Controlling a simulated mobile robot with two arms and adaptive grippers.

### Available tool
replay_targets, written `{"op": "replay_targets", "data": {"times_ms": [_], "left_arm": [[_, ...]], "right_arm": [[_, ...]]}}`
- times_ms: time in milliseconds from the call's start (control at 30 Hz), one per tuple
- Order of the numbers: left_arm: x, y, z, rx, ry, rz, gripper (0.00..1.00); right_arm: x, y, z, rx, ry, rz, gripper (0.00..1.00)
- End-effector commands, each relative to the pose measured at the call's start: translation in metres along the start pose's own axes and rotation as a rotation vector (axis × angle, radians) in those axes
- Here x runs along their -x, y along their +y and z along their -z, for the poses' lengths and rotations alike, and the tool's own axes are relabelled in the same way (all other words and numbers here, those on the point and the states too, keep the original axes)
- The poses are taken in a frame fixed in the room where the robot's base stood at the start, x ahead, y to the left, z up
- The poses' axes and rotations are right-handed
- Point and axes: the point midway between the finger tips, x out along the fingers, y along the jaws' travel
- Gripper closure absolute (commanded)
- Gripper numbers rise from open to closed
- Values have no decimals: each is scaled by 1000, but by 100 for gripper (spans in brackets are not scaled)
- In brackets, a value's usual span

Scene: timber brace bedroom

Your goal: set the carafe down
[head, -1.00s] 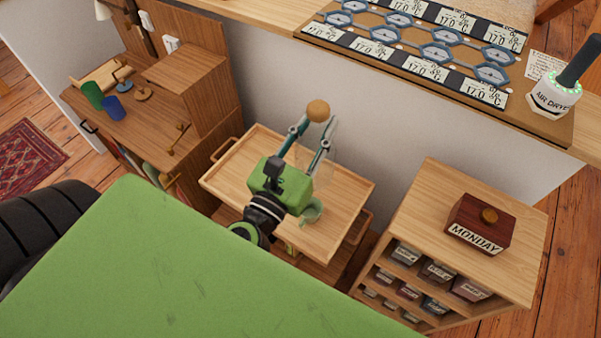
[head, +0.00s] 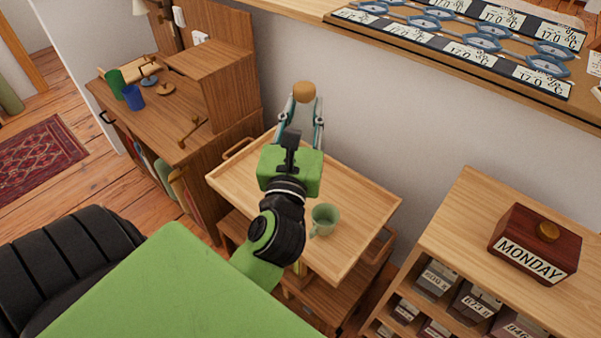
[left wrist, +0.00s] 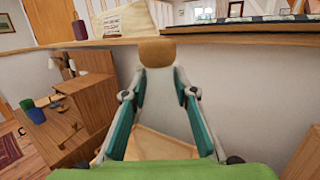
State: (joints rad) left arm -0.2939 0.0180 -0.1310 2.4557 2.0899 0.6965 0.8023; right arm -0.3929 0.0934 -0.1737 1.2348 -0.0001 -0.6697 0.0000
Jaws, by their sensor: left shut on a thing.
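The carafe (head: 304,112) is clear glass with a round cork-brown stopper (head: 304,92). My left gripper (head: 304,118) is shut on it, over the far part of the wooden tray-topped trolley (head: 355,200). In the left wrist view the stopper (left wrist: 157,50) stands upright between the fingers, and the glass below it is faint. The green gripper body hides the carafe's lower part, so I cannot tell whether its base touches the tray. A pale green mug (head: 325,218) stands on the tray, right of my left wrist. My right gripper is not in view.
A desk (head: 150,125) with green and blue cups stands left of the trolley. A shelf unit with a MONDAY box (head: 535,243) stands to the right. The tray's right part is mostly bare.

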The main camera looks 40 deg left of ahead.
Motion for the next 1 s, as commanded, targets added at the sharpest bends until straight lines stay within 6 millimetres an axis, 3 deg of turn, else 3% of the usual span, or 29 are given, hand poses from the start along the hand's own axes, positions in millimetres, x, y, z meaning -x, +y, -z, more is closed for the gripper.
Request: {"op": "replay_targets", "data": {"times_ms": [33,500,833,1000], "left_arm": [[0,6,13,1,-10,-24,100],[-6,46,77,-28,-11,-195,100],[-8,55,93,-35,-12,-232,100],[-23,48,104,-35,-11,-233,100]], "right_arm": [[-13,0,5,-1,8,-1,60],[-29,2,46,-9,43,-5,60],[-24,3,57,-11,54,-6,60],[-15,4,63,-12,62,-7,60]]}}
